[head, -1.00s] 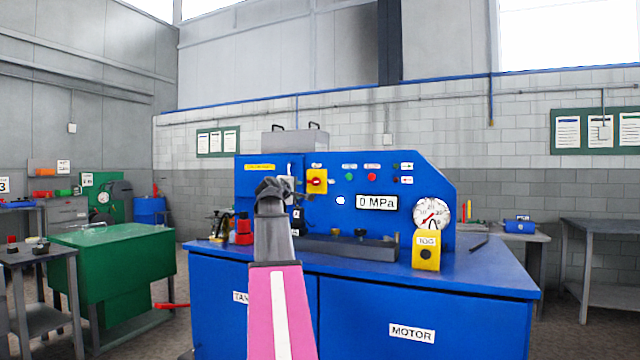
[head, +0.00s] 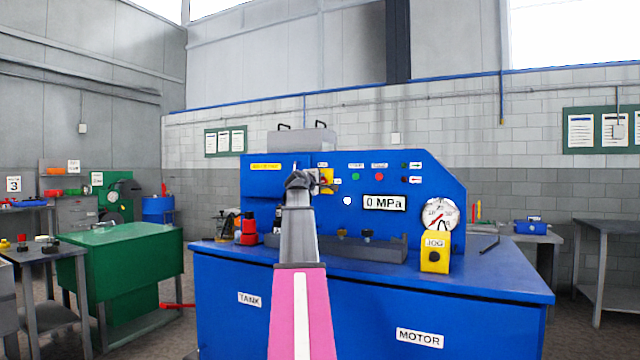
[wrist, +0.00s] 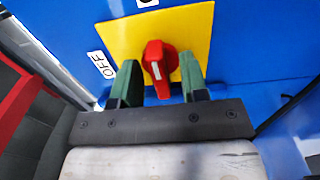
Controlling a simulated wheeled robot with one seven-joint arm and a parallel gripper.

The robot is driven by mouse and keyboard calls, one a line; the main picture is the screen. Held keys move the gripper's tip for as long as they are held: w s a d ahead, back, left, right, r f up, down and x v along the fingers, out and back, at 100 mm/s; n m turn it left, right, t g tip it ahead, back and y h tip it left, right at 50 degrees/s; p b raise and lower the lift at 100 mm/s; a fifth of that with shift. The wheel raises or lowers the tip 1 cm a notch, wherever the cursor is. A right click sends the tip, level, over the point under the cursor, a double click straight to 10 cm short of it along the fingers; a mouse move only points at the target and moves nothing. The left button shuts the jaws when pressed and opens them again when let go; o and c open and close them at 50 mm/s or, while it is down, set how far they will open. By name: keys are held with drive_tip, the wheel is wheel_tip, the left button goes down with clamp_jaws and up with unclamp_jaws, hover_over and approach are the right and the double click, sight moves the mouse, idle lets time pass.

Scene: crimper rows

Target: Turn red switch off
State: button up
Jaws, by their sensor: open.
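The red switch (wrist: 158,66) is a red rotary knob with a white mark, on a yellow plate (wrist: 115,38) fixed to the blue panel. A label reading OFF (wrist: 101,64) is to its left in the wrist view. My gripper (wrist: 157,82) is open, with one green finger on each side of the knob and a gap visible on both sides. In the head view my gripper (head: 310,182) is at the panel and hides the knob; only part of the yellow plate (head: 327,176) shows.
The blue machine has a dial gauge (head: 439,214), a 0 MPa display (head: 384,203) and a yellow JOG box (head: 434,262) on its top. Small green and red buttons (head: 379,177) are right of the plate. A green cabinet (head: 110,262) stands at the left.

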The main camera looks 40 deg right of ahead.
drive_tip(key=shift+w+d, duration=0.15)
drive_tip(key=shift+d, duration=0.2)
clamp_jaws()
